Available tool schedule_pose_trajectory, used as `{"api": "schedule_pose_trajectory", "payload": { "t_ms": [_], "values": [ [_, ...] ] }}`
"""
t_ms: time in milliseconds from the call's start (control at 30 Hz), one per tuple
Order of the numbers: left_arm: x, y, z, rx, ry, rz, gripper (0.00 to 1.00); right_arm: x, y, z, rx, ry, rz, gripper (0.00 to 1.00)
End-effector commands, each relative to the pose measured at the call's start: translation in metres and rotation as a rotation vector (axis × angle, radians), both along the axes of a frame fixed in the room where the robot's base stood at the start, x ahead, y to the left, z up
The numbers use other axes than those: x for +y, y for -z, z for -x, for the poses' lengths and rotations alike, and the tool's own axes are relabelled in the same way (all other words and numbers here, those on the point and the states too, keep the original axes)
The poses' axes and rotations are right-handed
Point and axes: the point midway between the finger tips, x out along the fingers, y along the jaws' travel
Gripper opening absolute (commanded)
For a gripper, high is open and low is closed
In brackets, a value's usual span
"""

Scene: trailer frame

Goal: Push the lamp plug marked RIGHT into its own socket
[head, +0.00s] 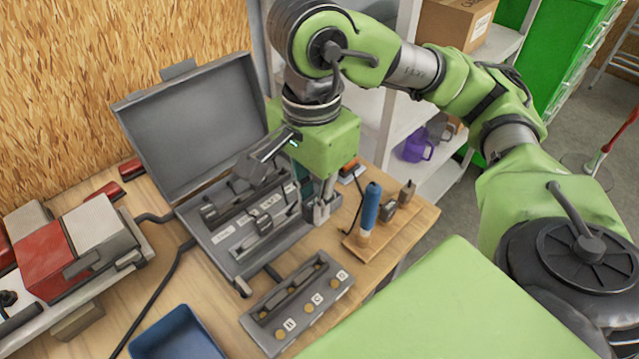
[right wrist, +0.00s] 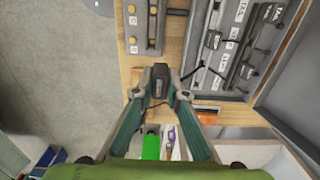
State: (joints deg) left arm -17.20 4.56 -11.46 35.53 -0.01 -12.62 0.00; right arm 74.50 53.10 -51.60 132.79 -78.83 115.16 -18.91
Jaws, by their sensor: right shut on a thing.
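My right gripper (head: 320,212) points down at the right edge of the open grey case (head: 232,268). Its fingertips (right wrist: 158,86) are shut on a small dark plug (right wrist: 158,90) in the right wrist view. No RIGHT marking can be read on it. The case holds dark connector blocks (head: 262,224) and white labels (head: 222,232). The held plug appears apart from the case's sockets in that view. My left gripper is not in view.
A grey strip with brass terminals and lettered labels (head: 270,318) lies in front of the case. A blue-handled tool (head: 370,206) stands in a wooden block at right. A blue tray (head: 176,334) and red-grey machine (head: 84,236) are at left. Shelves (head: 440,180) stand behind.

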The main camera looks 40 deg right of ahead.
Motion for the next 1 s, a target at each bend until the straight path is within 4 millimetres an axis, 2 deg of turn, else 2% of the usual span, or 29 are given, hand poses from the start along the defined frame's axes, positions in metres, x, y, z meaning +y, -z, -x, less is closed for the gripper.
{"api": "schedule_pose_trajectory", "payload": {
  "t_ms": [233, 1000],
  "values": [
    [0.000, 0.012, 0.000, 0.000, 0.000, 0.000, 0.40, -0.008, 0.008, -0.029, -0.001, 0.003, 0.000, 0.05],
    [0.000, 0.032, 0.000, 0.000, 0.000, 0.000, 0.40, -0.032, 0.026, -0.116, 0.001, 0.001, -0.001, 0.05]
  ]
}}
